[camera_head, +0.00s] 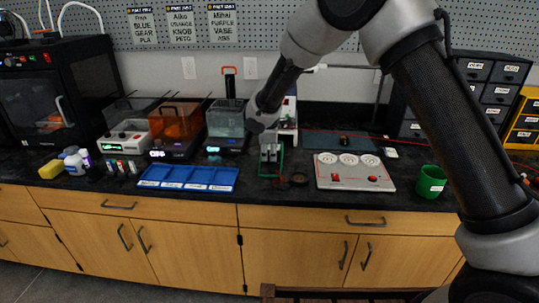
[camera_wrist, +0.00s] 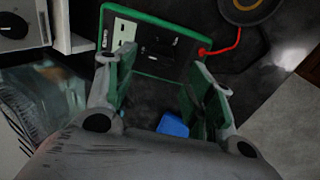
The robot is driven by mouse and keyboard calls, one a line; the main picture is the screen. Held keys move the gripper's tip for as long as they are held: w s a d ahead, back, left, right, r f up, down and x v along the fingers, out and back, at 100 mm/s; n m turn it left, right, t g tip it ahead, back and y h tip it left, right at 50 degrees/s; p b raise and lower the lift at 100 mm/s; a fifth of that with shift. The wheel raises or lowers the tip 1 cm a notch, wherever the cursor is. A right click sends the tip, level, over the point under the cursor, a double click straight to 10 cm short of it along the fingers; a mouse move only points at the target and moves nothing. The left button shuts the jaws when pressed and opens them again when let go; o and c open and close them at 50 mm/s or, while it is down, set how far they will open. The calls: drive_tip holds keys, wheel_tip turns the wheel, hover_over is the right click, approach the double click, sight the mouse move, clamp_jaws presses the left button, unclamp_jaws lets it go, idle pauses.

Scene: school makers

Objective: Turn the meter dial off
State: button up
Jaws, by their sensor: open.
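The meter (camera_wrist: 183,72) has a green rim and a dark face. In the wrist view it lies beyond and between my fingers, with a pale display panel at its upper left and a red lead at its right edge. Dark shapes show on its face, but I cannot make out the dial or its setting. My gripper (camera_wrist: 163,78) is open with nothing between its fingers. In the head view my gripper (camera_head: 269,153) hangs over the meter (camera_head: 260,174) and hides most of it; I cannot tell whether they touch.
A blue compartment tray (camera_head: 188,178) lies left of the meter. A dark round object (camera_head: 299,179) and a grey panel with white dials and red buttons (camera_head: 353,182) lie to the right, then a green cup (camera_head: 431,181). Several machines stand behind along the wall.

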drive_tip(key=v, duration=0.7)
drive_tip(key=shift+s+r, duration=0.2)
drive_tip(key=shift+r, duration=0.1)
drive_tip(key=shift+d, duration=0.1)
drive_tip(key=s+d+f+m+g+h, duration=0.2)
drive_tip(key=s+d+f+m, duration=0.1)
drive_tip(key=s+d, duration=0.3)
drive_tip(key=s+d+r+m, duration=0.5)
drive_tip(key=s+d+r, duration=0.1)
drive_tip(key=s+d, duration=0.4)
drive_tip(key=s+d+r+m+t+y, duration=0.1)
drive_tip(key=s+d+r+m, duration=0.4)
drive_tip(key=s+d, duration=0.4)
drive_tip(key=s+d+r+m+y, duration=0.1)
drive_tip(key=s+d+r+m, duration=0.3)
drive_tip(key=d, duration=1.1)
drive_tip(key=s+r, duration=0.3)
drive_tip(key=s, duration=0.3)
drive_tip(key=shift+s+r+m+t, duration=0.25)
drive_tip(key=shift+s+m+t, duration=0.05)
drive_tip(key=shift+m, duration=0.1)
